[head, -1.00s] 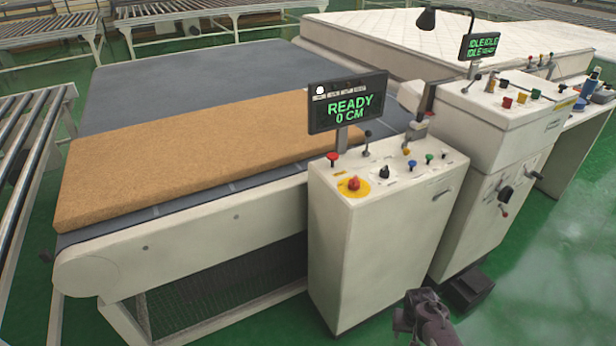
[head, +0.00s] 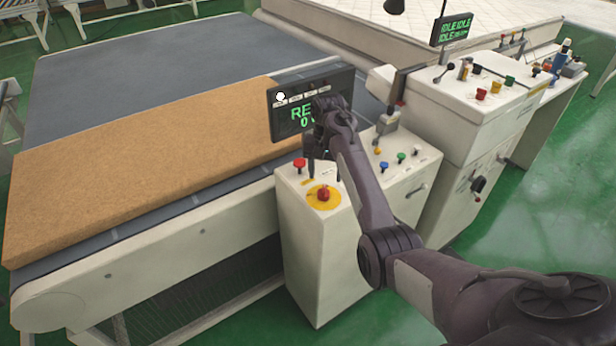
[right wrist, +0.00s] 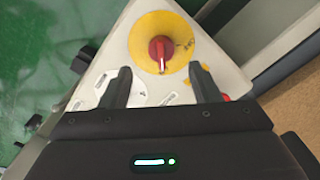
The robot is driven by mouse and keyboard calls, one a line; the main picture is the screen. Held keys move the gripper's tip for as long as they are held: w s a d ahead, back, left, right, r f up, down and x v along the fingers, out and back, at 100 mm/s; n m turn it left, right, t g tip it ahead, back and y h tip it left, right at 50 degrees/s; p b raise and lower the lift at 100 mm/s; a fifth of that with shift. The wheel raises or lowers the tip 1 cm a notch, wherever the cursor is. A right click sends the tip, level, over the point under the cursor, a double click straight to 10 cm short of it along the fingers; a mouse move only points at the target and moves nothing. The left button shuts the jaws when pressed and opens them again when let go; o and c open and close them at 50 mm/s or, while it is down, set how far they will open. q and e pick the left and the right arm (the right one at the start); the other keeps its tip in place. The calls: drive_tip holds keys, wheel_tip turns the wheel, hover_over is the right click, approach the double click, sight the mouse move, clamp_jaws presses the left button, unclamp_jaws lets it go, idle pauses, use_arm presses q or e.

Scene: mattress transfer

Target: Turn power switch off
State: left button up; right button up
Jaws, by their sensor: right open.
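The red rotary switch (head: 323,195) sits on a round yellow plate (head: 313,200) on top of the near white control cabinet. It also shows in the right wrist view (right wrist: 162,52), a red knob with a white pointer line. My right gripper (head: 323,175) is over the cabinet top, with its arm coming in from the lower right. In the right wrist view my open fingers (right wrist: 160,75) point toward the red switch, which appears centred between and just past the fingertips. Nothing is between the fingers. My left gripper is not in view.
A red mushroom button (head: 299,163) and a dark lever stand close behind the switch. A brown mattress slab (head: 140,165) lies on the conveyor to the left. Blue and green knobs sit to the right.

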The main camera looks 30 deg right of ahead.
sight(324, 189)
drive_tip(key=shift+w+f, duration=0.2)
drive_tip(key=shift+w, duration=0.35)
drive_tip(key=f, duration=0.1)
drive_tip(key=s+f+p, duration=0.1)
drive_tip(key=f, duration=0.1)
drive_tip(key=shift+s, duration=0.3)
drive_tip(key=f, duration=0.2)
drive_tip(key=shift+w+f+p, duration=0.2)
drive_tip(key=shift+f+p, duration=0.1)
drive_tip(key=shift+p, duration=0.05)
drive_tip(key=shift+w+f, duration=0.15)
drive_tip(key=shift+f, duration=0.3)
drive_tip(key=c, duration=1)
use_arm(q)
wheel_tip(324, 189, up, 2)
